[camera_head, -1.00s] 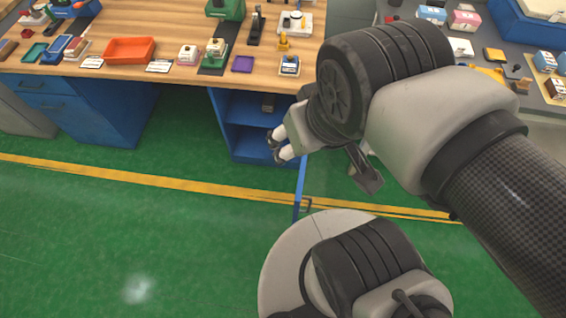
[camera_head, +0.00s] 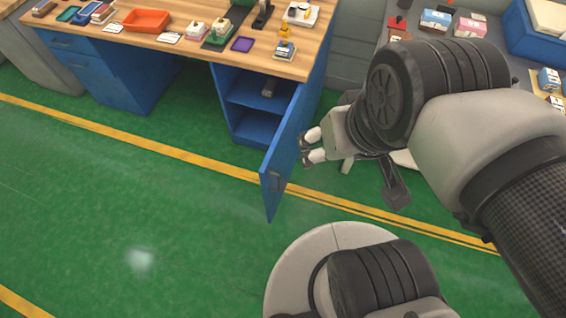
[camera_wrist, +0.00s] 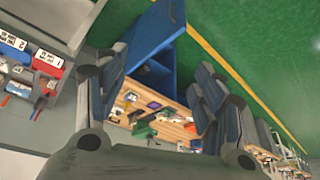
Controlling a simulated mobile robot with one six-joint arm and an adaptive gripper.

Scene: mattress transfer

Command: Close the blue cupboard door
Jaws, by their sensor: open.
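The wooden workbench (camera_head: 180,42) holds an orange tray (camera_head: 147,20) and several small items. Blue drawers (camera_head: 110,75) stand at its left. A grey table with boxes (camera_head: 437,20) is at the right. The green floor (camera_head: 150,200) left of the door is clear.

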